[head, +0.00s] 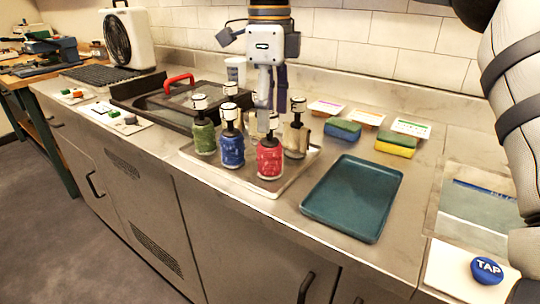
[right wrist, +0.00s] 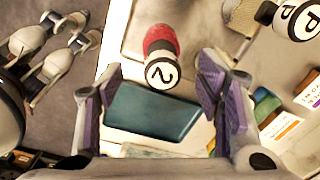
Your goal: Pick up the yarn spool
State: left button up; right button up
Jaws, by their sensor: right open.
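Several yarn spools with white-and-black tops stand upright on a pale tray (head: 277,190): a green spool (head: 204,138), a blue spool (head: 231,150), a red spool (head: 269,160) and a cream spool (head: 296,140). Others behind are partly hidden by my right gripper (head: 266,112). That gripper is open and empty, pointing down above the spools, its fingers close over the red spool's top. In the right wrist view the red spool (right wrist: 160,40), its top marked 2, lies beyond and between the parted fingers (right wrist: 166,95).
An empty teal tray (head: 352,198) lies right of the spools. Sponges (head: 342,129) and small cards (head: 366,117) lie behind it. A blue TAP button (head: 487,270) is at the front right.

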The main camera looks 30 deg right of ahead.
aim_at(271, 140)
notch_tip(271, 140, down, 6)
jog(key=shift+d+f, duration=0.1)
grip_shut()
